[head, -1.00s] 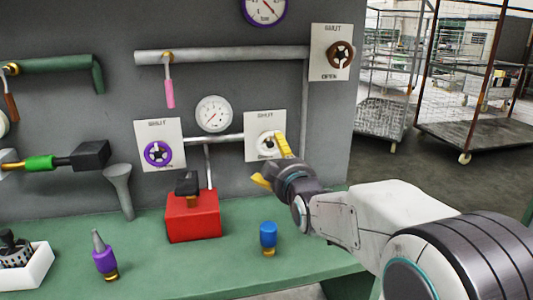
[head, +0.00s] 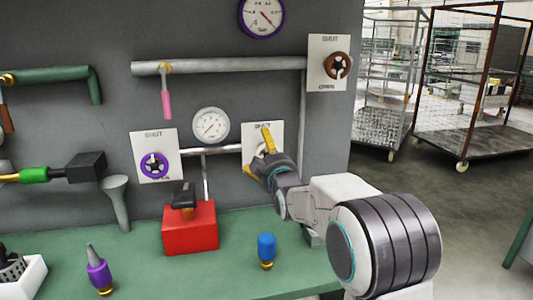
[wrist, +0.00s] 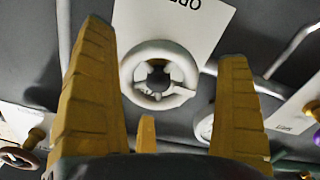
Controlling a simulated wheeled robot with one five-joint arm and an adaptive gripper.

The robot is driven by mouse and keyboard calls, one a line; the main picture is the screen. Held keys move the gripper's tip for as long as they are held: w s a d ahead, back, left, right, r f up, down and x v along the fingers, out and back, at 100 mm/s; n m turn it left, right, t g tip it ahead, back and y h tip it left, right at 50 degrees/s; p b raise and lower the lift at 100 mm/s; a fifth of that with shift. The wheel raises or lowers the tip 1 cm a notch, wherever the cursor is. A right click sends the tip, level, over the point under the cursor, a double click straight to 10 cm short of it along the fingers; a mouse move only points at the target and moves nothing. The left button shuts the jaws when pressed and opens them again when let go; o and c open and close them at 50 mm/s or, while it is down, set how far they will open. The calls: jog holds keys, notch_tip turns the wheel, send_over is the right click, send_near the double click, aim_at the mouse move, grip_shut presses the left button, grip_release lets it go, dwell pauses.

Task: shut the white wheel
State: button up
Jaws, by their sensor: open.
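The white wheel (wrist: 160,76) shows in the wrist view, a round white handwheel in front of its white plate (wrist: 190,20), which bears part of the word OPEN, upside down. My gripper (wrist: 168,75) is open, with a yellow finger on either side of the wheel in the picture. I cannot tell whether either finger touches it. In the head view the wheel is mostly hidden behind my gripper (head: 258,154), which is in front of the lower part of its plate (head: 276,138).
A purple wheel (head: 154,165) on its plate is to the left, and a brown wheel (head: 337,66) is at upper right. A round gauge (head: 211,125) hangs between plates. A red box (head: 190,228) and a blue-topped item (head: 267,250) stand on the green bench (head: 130,270) below.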

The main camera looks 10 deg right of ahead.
jog(key=shift+w, duration=0.1)
jog(key=c, duration=1.2)
jog(key=shift+o, duration=0.2)
jog(key=shift+b, duration=0.4)
